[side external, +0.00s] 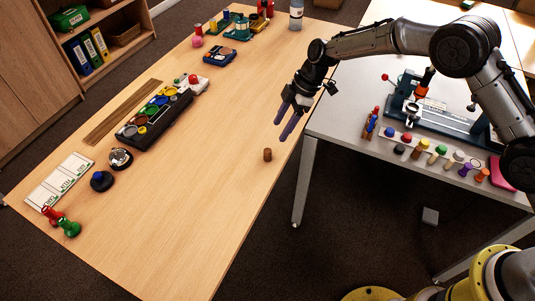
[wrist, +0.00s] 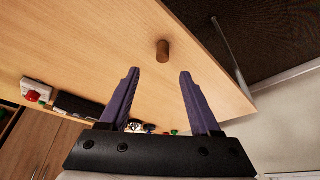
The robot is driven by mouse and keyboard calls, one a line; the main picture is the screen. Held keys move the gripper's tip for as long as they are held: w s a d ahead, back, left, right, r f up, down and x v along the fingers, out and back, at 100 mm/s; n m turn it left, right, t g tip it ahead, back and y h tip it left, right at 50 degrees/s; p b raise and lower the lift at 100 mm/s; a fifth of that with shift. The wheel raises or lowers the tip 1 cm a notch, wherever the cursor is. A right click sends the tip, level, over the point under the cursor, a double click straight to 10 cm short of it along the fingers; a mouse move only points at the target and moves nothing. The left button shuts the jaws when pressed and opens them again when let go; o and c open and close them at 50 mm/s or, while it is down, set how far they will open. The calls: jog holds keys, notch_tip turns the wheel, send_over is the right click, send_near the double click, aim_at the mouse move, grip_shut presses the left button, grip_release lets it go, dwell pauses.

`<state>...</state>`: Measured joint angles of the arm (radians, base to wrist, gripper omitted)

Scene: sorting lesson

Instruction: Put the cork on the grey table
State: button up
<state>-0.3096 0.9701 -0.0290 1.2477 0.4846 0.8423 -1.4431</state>
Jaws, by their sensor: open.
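The cork (side external: 267,155) is a small brown cylinder standing upright on the wooden table (side external: 215,180), near its right edge. In the wrist view the cork (wrist: 163,51) shows beyond the fingertips, between their lines. My gripper (side external: 288,122) is open and empty, with two purple fingers, above the wooden table's right edge and up from the cork in the side view. In the wrist view the gripper (wrist: 158,75) has nothing between its fingers. The grey table (side external: 345,128) stands to the right, beside the wooden one.
On the grey table are a blue-grey device (side external: 430,110), a row of coloured pegs (side external: 440,150) and a pink block (side external: 502,172). Its left front corner is clear. A dark tray of coloured discs (side external: 153,118) lies on the wooden table. The wood around the cork is free.

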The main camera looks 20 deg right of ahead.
aim_at(268, 150)
jog(key=x, duration=0.5)
jog(key=shift+s+x, duration=0.15)
jog(key=shift+x, duration=1.25)
jog(key=shift+s+x, duration=0.1)
jog(key=shift+x, duration=1.3)
jog(key=shift+a, duration=0.2)
jog(key=shift+r, duration=0.1)
grip_shut()
